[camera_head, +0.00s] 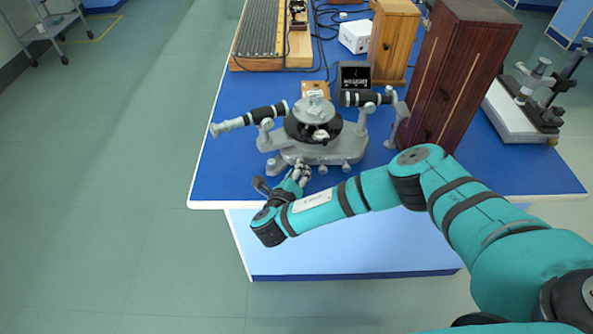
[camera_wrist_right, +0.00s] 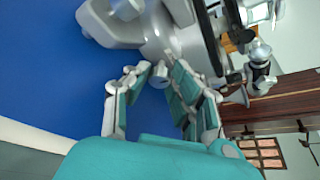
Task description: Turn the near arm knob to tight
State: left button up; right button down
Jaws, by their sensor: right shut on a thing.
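The grey spectrometer (camera_head: 325,150) stands on the blue bench, with a round black table in its middle and two dark tubes at its sides. My right gripper (camera_head: 301,171) reaches its near side, at the front left of the base. In the right wrist view my right gripper (camera_wrist_right: 161,74) has its teal-padded fingers around a small light-grey knob (camera_wrist_right: 161,77) on the spectrometer body (camera_wrist_right: 158,35). It is shut on this knob. The fingers hide the knob in the head view. The knob's turn position cannot be read. My left gripper is not in view.
A dark wooden cabinet (camera_head: 458,70) stands close on the right, with a lighter wooden box (camera_head: 394,40) behind it. A black box (camera_head: 354,76) and cables lie behind the spectrometer. The blue bench top (camera_head: 225,172) is clear at the front left.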

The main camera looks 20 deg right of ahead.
jog(key=shift+s+d+r+m+y+p, duration=0.1)
jog(key=shift+d+r+m+y+p, duration=0.1)
jog(key=shift+m+y+p, duration=0.7)
jog(key=shift+m+p, duration=0.5)
jog(key=shift+p, duration=0.45)
jog(key=shift+d+m+y+p, duration=0.1)
jog(key=shift+m+y+p, duration=0.5)
jog(key=shift+m, duration=0.3)
jog(key=shift+f+m+y, duration=0.1)
jog(key=shift+m+y, duration=0.3)
jog(key=shift+m, duration=0.2)
jog(key=shift+s+d+f+m+t+y, duration=0.15)
jog(key=shift+m+t+y, duration=0.35)
jog(key=shift+m, duration=0.4)
jog(key=shift+f+m+y+b, duration=0.1)
jog(key=shift+m+y+b, duration=0.4)
jog(key=shift+m+b, duration=0.1)
jog(key=shift+m+t+y+b, duration=0.3)
jog(key=shift+m+y+b, duration=0.2)
jog(key=shift+m+b, duration=0.35)
jog(key=shift+d+m+t+y+b, duration=0.1)
jog(key=shift+m+t+y+b, duration=0.3)
jog(key=shift+m+b, duration=0.6)
